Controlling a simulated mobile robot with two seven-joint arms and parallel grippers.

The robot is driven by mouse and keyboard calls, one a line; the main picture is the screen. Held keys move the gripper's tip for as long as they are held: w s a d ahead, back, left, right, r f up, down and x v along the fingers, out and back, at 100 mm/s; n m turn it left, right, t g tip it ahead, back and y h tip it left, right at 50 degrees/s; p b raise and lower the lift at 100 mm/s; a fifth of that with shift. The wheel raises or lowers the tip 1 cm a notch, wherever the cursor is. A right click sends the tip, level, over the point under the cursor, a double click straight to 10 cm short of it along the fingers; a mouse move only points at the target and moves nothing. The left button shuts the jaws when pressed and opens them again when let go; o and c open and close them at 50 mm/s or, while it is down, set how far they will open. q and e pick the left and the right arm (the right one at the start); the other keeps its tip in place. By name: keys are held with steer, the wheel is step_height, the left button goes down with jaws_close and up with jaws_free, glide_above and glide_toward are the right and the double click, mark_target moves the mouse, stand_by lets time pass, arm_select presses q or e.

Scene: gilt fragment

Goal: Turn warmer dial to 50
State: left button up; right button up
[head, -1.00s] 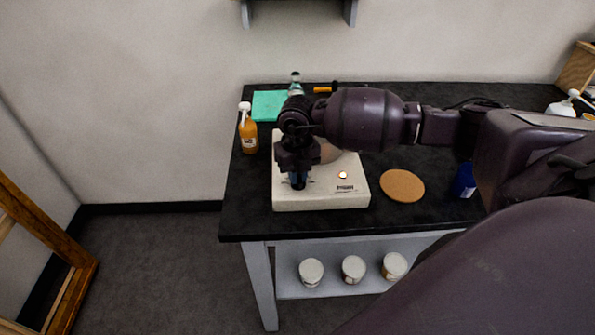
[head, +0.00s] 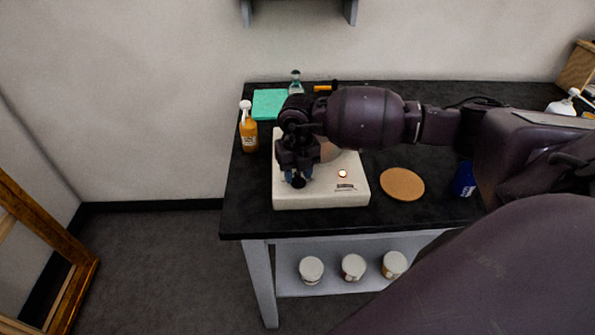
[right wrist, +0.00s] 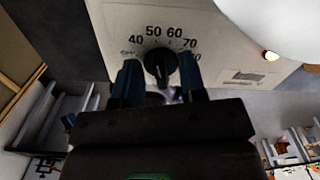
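The warmer (head: 325,196) is a cream box near the table's left front. Its black dial (head: 298,182) is on its top and also shows in the right wrist view (right wrist: 160,63). Printed numbers 40, 50, 60 and 70 curve around the dial's far side. I cannot tell clearly which one the dial points to. My right gripper (head: 298,174) is just above the dial. In the right wrist view its two blue fingertips (right wrist: 159,74) are apart, one on each side of the dial, with gaps. A small lamp (head: 343,174) on the warmer glows orange-red. My left gripper is not in view.
A round cork mat (head: 402,185) and a blue container (head: 463,180) are to the right. Several white-lidded jars sit on the shelf below. My right arm crosses above the table.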

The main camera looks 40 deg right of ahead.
mark_target(297, 174)
step_height(297, 174, up, 11)
stand_by(0.6)
steer(key=shift+f, duration=0.1)
stand_by(0.3)
